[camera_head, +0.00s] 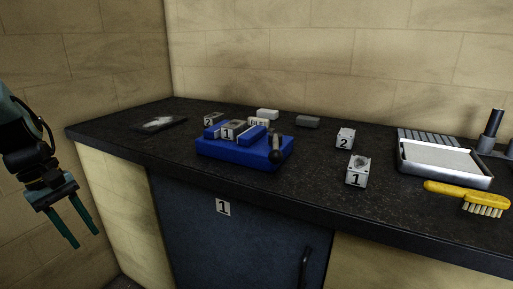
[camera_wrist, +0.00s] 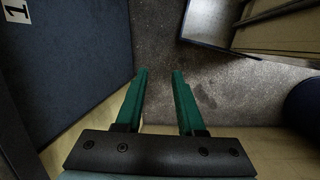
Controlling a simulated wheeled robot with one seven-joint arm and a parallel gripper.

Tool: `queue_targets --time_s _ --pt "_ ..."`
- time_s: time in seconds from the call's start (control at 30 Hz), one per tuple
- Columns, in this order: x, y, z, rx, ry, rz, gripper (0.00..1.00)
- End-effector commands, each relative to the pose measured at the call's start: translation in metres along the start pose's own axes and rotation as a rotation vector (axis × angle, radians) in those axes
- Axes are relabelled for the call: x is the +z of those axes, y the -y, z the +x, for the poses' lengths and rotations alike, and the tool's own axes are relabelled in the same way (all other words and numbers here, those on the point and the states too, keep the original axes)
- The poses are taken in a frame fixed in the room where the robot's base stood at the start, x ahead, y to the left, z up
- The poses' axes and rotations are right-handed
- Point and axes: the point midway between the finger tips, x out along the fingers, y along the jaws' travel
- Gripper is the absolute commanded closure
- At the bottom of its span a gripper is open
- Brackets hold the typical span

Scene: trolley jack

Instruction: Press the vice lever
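A blue vice (camera_head: 240,151) sits on the dark worktop in the head view, left of the middle. Its lever, a dark handle with a round knob (camera_head: 276,156), stands at the vice's right end. A block marked 1 (camera_head: 232,130) sits between the blue jaws. My gripper (camera_head: 88,240) is at the far left, off the worktop's left end and lower than its top, well apart from the vice. Its two green fingers are spread and empty. In the wrist view my gripper (camera_wrist: 158,75) points down at bare floor, and the vice is not in that view.
Blocks marked 1 (camera_head: 358,171) and 2 (camera_head: 345,138) stand right of the vice. A yellow brush (camera_head: 467,195) and a metal tray (camera_head: 445,179) are farther right. A blue cabinet door (camera_head: 235,235) is below the worktop.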

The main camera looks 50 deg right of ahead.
Motion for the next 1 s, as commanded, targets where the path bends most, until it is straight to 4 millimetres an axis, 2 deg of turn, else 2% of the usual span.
queue_targets --time_s 0.03,0.17,0.3,0.4,0.5,0.6,0.7,0.83,1.0 --pt "0.004 -0.027 0.004 0.024 0.070 -0.028 0.69" --pt "0.024 -0.093 0.009 0.076 0.260 -0.115 0.84" --pt "0.054 -0.162 0.002 0.119 0.490 -0.200 0.99" --pt "0.075 -0.206 -0.013 0.139 0.662 -0.252 1.00" --pt "0.092 -0.241 -0.033 0.148 0.823 -0.291 1.00" --pt "0.103 -0.265 -0.054 0.150 0.953 -0.316 1.00" --pt "0.109 -0.280 -0.070 0.148 1.045 -0.330 1.00" --pt "0.112 -0.288 -0.081 0.144 1.106 -0.338 1.00" --pt "0.113 -0.289 -0.084 0.143 1.117 -0.340 1.00"
